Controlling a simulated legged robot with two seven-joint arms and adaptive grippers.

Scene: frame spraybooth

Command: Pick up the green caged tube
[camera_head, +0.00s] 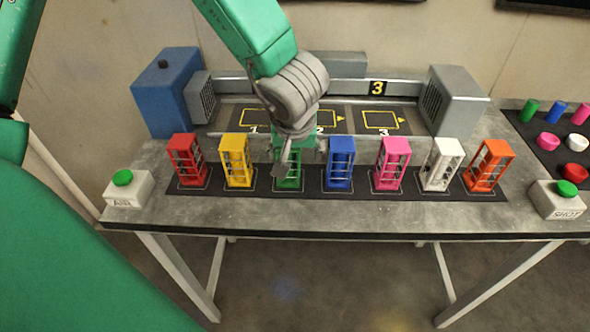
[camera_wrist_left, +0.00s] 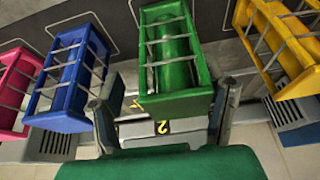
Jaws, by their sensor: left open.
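The green caged tube (camera_head: 288,181) stands upright on the black mat in the row, between the yellow and blue ones. My left gripper (camera_head: 298,158) is over it and hides its upper part in the head view. In the left wrist view the green caged tube (camera_wrist_left: 175,72) sits between the two open fingers of my left gripper (camera_wrist_left: 168,100). There is a gap on either side, and I cannot see clear contact. My right gripper is not in view.
The yellow (camera_head: 236,162) and blue (camera_head: 340,165) caged tubes stand close on either side. Red, pink, white and orange ones extend the row. Behind are a numbered lane (camera_head: 382,120), a blue box (camera_head: 168,95) and a grey box (camera_head: 455,97). Green buttons (camera_head: 122,177) flank the table.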

